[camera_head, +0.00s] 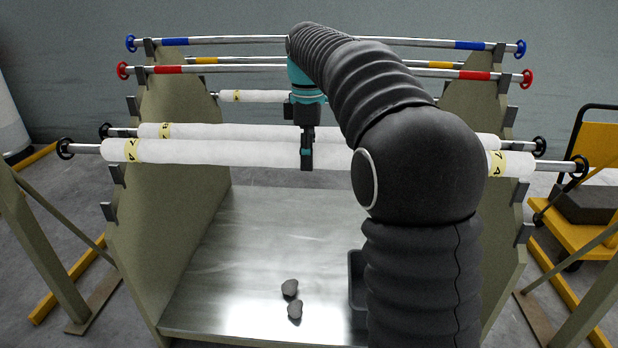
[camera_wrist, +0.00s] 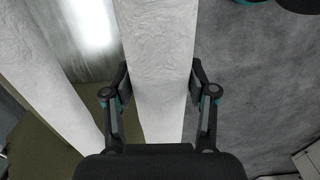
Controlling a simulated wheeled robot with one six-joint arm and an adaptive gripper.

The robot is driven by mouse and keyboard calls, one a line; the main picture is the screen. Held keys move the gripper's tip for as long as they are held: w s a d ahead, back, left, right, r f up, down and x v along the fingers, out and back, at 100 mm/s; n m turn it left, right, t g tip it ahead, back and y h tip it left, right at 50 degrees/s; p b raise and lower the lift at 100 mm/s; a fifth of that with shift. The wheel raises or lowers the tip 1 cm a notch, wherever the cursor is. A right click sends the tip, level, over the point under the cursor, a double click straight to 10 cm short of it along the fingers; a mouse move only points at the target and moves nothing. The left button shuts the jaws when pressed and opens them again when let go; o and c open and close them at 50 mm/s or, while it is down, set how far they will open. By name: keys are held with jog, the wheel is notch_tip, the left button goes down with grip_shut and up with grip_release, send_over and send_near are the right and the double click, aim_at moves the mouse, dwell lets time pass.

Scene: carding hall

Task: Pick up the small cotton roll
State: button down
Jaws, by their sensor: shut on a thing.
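A long white cotton roll (camera_head: 215,153) on a metal rod, with yellow labels near its ends, is the nearest roll in the head view. My gripper (camera_head: 306,158) is shut on it near its middle, one finger showing in front. In the wrist view the roll (camera_wrist: 160,65) runs between both fingers of my gripper (camera_wrist: 159,88). Its rod ends have black rings and appear outside the frame sides. A second white roll (camera_head: 230,131) lies just behind it, also at left in the wrist view (camera_wrist: 45,75). A shorter-looking roll (camera_head: 258,96) is farther back, partly hidden by my arm.
Olive side panels (camera_head: 165,180) carry grey brackets. Bare bars with blue ends (camera_head: 175,41) and red ends (camera_head: 165,70) cross above. Two dark lumps (camera_head: 290,288) lie on the metal shelf (camera_head: 235,240) beside a dark bin (camera_head: 356,280). A yellow trolley (camera_head: 580,235) stands right.

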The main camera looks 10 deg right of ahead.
notch_tip(320, 180, up, 12)
jog(key=shift+f+p, duration=0.2)
jog(key=shift+p, duration=0.7)
jog(key=shift+s, duration=0.1)
jog(key=s+a+r, duration=0.3)
jog(key=s+r, duration=0.1)
jog(key=s, duration=0.5)
jog(key=shift+s, duration=0.15)
dwell(0.3)
